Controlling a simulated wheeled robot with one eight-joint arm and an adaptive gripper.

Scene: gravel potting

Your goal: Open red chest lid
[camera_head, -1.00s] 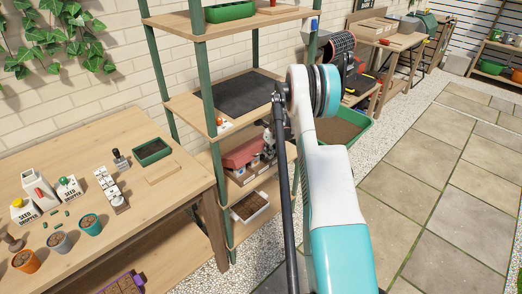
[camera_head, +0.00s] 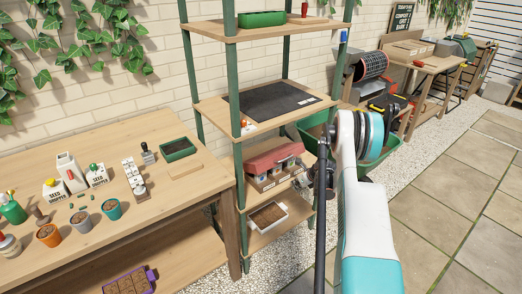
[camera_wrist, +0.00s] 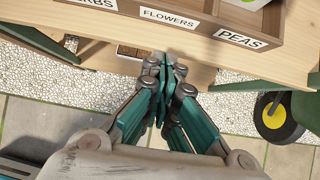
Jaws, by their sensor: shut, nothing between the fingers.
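The chest's red lid (camera_head: 275,156) is on the lower shelf of the rack in the head view. It looks down over a wooden box (camera_head: 262,183) with pale label patches on its front. In the wrist view a wooden box front (camera_wrist: 205,24) carries the labels FLOWERS and PEAS, with a third label cut off at left. My gripper (camera_wrist: 165,62) is shut and empty, its fingertips just in front of the shelf edge below the labels. The red lid is out of the wrist view. In the head view my arm hides part of the area right of the chest.
A white tray of soil (camera_head: 267,215) sits on the shelf below the chest. Green rack posts (camera_head: 234,100) stand at the corners, and a shelf with a black mat (camera_head: 270,101) is above. A workbench (camera_head: 100,150) with pots stands at left. Open paving (camera_head: 450,190) lies at right.

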